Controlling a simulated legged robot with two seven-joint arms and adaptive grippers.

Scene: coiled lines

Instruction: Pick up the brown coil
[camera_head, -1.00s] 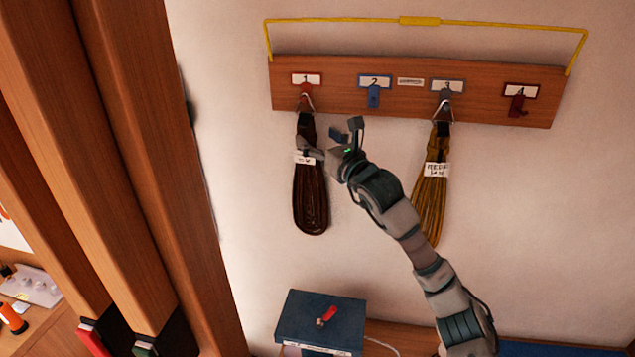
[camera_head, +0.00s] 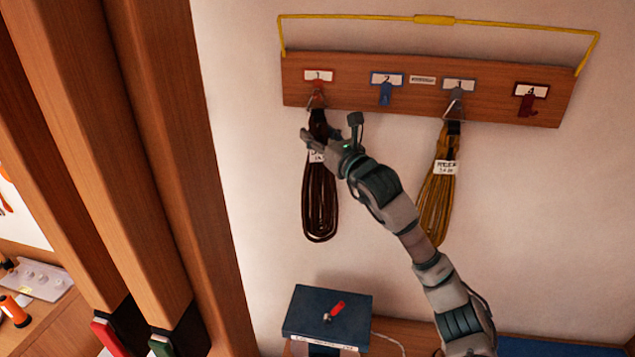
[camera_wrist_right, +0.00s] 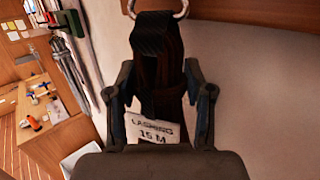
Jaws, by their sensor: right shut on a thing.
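The brown coil (camera_head: 320,205) hangs by a metal ring from the red hook 1 (camera_head: 317,88) on the wooden wall board. My right gripper (camera_head: 318,139) is at the coil's dark upper strap, just above the white label. In the right wrist view, the gripper's two fingers (camera_wrist_right: 160,112) stand on either side of the coil's upper part and are shut on it. The coil's label (camera_wrist_right: 155,131) there reads "LASHING 15 M". The ring (camera_wrist_right: 157,8) shows at the top edge. My left gripper is not in view.
A yellow-brown coil (camera_head: 438,190) hangs from hook 3, right of my forearm. Blue hook 2 (camera_head: 385,95) and red hook 4 (camera_head: 528,105) are empty. A blue box (camera_head: 327,315) with a red switch stands below. Wooden posts (camera_head: 140,150) rise at the left.

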